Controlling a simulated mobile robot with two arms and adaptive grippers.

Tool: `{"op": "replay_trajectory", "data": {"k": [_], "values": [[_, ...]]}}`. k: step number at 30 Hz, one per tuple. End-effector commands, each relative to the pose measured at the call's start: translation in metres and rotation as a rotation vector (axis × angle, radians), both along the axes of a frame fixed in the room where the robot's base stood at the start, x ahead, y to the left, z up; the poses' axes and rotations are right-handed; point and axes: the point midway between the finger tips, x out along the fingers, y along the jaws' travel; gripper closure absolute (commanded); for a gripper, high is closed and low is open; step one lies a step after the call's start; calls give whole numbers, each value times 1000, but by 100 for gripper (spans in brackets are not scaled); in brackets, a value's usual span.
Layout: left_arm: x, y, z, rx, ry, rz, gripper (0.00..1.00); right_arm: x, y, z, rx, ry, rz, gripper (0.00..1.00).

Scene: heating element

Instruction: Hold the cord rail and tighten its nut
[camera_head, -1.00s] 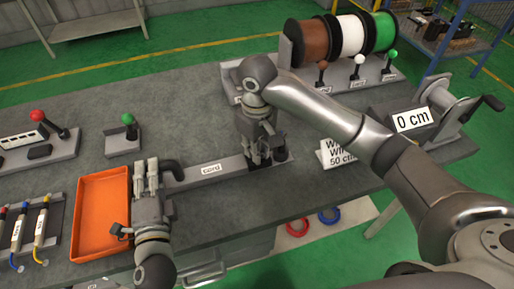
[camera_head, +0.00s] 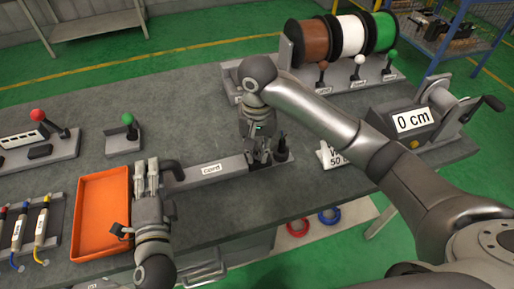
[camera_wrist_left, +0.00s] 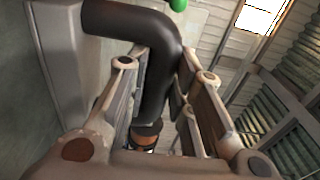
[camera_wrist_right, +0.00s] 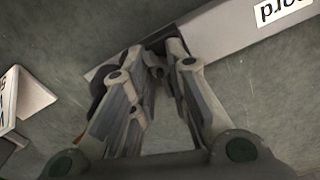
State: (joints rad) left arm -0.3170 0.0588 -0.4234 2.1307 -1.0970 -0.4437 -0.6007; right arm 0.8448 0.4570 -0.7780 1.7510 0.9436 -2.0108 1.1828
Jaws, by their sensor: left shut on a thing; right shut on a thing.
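The grey cord rail (camera_head: 208,170) lies on the table with a "cord" label, which also shows upside down in the right wrist view (camera_wrist_right: 230,38). My left gripper (camera_head: 147,172) is at the rail's left end, shut on the black bent handle (camera_head: 173,168). In the left wrist view the handle (camera_wrist_left: 153,75) passes between the fingers. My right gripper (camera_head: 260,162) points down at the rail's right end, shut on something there. In the right wrist view its fingertips (camera_wrist_right: 160,55) meet at the rail end. The nut is hidden between the fingers.
A dark upright piece (camera_head: 281,150) stands right of my right gripper. An orange tray (camera_head: 100,215) lies left of my left gripper. Wire spools (camera_head: 345,38) stand at the back, and a crank unit reading "0 cm" (camera_head: 412,120) is at right.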

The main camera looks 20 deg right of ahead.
Motion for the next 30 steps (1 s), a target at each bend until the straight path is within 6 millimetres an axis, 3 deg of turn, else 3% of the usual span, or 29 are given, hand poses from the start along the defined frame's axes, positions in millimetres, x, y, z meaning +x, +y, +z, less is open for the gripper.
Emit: {"op": "replay_trajectory", "data": {"k": [17,18,22,30], "values": [[-1,-1,-5,0,11,-1,100,2,-1,1,1,-7,-48,100],[-1,-1,-5,0,11,-1,100,2,-1,1,1,-7,-48,81],[-1,-1,-5,0,11,0,100,2,-1,1,1,-5,-46,64],[-1,-1,-5,0,11,0,100,1,0,0,1,-2,-42,62]]}}
